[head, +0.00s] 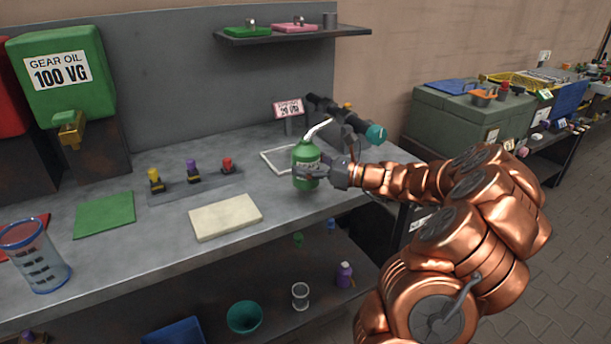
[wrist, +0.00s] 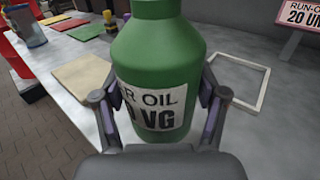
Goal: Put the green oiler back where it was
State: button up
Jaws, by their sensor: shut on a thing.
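The green oiler (head: 306,168) is a bottle with a white label and a pale spout. It is upright in my gripper (head: 322,174), near the bench's front edge in the head view. In the wrist view the oiler (wrist: 158,70) fills the middle, with the fingers of my gripper (wrist: 158,108) on both sides of it. The oiler covers part of this outline (head: 270,163) in the head view. A green mat (head: 105,214) lies further left.
A cream mat (head: 225,217) and a rack (head: 215,184) with yellow, purple and red items are to the left. A pink sign (head: 289,108) and a dark jointed device (head: 345,122) stand behind the oiler. A measuring jug (head: 36,258) stands far left.

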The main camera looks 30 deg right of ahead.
jog(key=shift+f, duration=1.75)
jog(key=shift+f, duration=0.1)
jog(key=o, duration=1.6)
jog(key=shift+c, duration=0.2)
jog(key=shift+s+d, duration=0.1)
jog(key=shift+s, duration=0.1)
jog(key=v, duration=1.1)
jog(key=shift+s, duration=0.2)
jog(key=shift+d, duration=0.15)
